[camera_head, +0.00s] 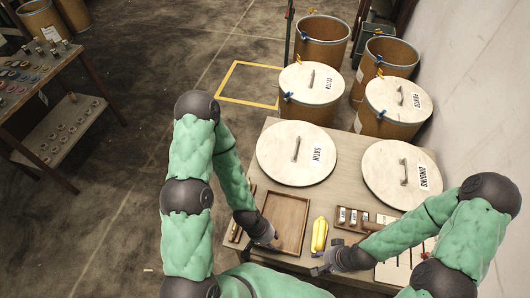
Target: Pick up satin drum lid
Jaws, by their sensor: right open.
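The satin drum lid (275,152) is a round, pale wooden disc with a bar handle in its middle and a label reading SATIN. It lies flat on the back left of the wooden table (350,138). My right gripper (319,268) is open at the table's front, beside a yellow object, well away from the lid.
A second lid (385,172), labelled BINDING, lies to the right. The brown tray (289,216), yellow object (319,234) and a small rack (352,218) are in front. Lidded drums (305,107) and open drums (322,42) stand behind. A yellow floor outline (232,99) is empty.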

